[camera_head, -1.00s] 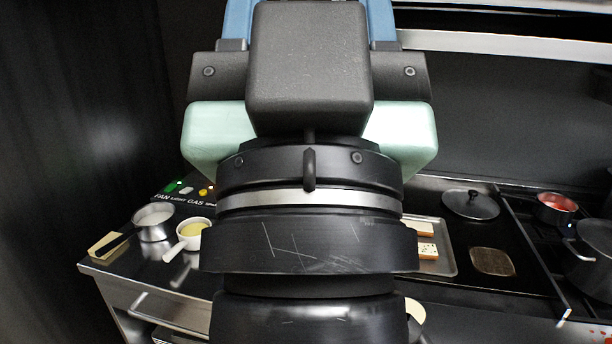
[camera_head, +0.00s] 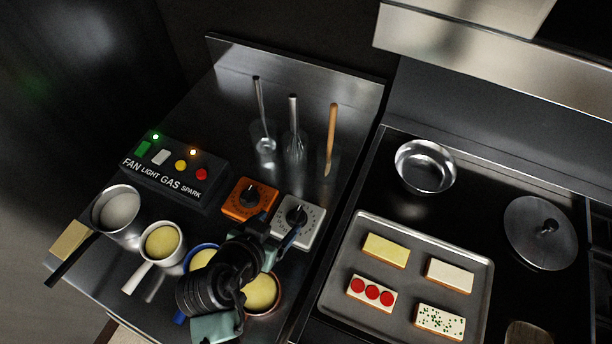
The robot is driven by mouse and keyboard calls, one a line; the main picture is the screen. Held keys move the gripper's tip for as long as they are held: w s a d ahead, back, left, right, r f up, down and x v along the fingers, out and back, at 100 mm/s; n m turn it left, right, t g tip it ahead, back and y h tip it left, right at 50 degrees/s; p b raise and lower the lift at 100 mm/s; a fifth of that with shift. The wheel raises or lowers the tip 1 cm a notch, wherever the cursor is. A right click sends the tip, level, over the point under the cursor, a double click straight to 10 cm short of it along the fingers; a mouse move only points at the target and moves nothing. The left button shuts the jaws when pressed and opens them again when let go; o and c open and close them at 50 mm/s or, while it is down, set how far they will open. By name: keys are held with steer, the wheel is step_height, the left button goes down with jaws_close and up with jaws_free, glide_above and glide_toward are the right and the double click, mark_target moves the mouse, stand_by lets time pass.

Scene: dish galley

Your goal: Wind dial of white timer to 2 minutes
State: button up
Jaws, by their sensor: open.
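The dial shows beyond the gripper, and I see nothing held. Whether a finger touches the timer cannot be told. My arm hides part of the counter in front.
The orange timer (camera_head: 241,208) stands close on the left. A control box (camera_head: 165,192) with buttons is farther left. Several pans and bowls (camera_head: 149,228) crowd the front. Utensils (camera_head: 294,130) stand behind. A tray (camera_head: 338,275) of toasts lies right, near a metal bowl (camera_head: 425,165).

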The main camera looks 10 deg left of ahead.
mark_target(296, 215)
steer(key=x, duration=0.4)
steer(key=p+x, duration=0.1)
steer(key=x, duration=0.3)
steer(key=s+f+x, duration=0.1)
steer(key=x, duration=0.3)
steer(key=shift+w+d+f+p, duration=0.15)
steer(key=shift+d+f+p, duration=0.1)
steer(key=shift+d+p, duration=0.05)
steer(key=shift+f, duration=0.1)
jaws_close()
